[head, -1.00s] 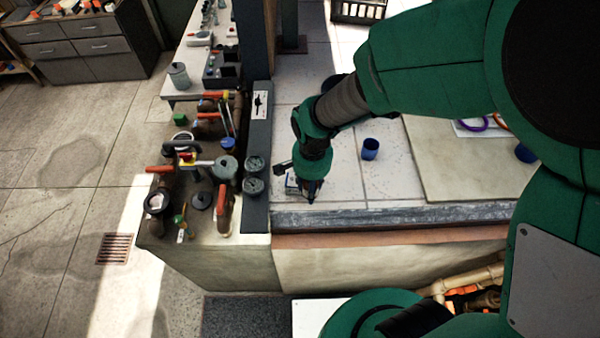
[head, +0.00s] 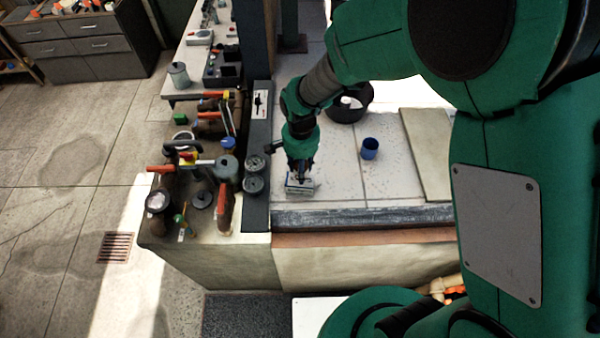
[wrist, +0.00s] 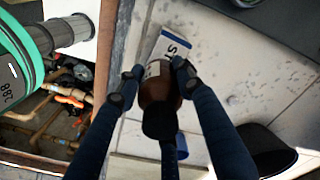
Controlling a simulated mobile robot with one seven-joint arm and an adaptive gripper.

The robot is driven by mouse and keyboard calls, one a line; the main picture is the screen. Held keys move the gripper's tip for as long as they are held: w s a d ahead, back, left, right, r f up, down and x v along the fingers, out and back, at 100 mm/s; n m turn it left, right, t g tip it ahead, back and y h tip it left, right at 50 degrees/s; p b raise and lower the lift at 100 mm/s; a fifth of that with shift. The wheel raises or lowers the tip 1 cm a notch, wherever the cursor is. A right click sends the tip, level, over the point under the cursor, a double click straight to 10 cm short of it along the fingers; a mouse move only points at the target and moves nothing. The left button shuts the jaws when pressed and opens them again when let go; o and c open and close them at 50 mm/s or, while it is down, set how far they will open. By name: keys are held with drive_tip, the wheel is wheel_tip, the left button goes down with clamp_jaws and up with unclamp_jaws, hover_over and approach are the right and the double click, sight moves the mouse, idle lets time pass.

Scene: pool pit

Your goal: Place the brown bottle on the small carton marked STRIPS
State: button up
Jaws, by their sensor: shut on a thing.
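My gripper (head: 299,172) is shut on the brown bottle (wrist: 157,82), with one finger on each side of it in the wrist view. The bottle has a dark cap and a pale label patch. The small carton (head: 301,187) lies on the pale tiles near the ledge. In the wrist view the carton (wrist: 172,46), with blue lettering partly showing, is behind the bottle, which covers much of it. In the head view the gripper is right over the carton. I cannot tell whether bottle and carton touch.
A blue cup (head: 370,149) stands on the tiles to the right of the carton. A black bowl (head: 346,112) is farther back. Grey round fittings (head: 254,175) and a workbench full of tools lie to the left. A stone ledge (head: 360,216) runs along the front.

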drive_tip(key=shift+w+a, duration=0.1)
drive_tip(key=shift+w, duration=0.1)
drive_tip(key=shift+w+f, duration=0.15)
drive_tip(key=shift+f, duration=1.65)
drive_tip(key=shift+f, duration=0.2)
drive_tip(key=o, duration=1.2)
drive_tip(key=shift+r, duration=0.15)
wheel_tip(320, 180, up, 11)
drive_tip(key=shift+r, duration=0.55)
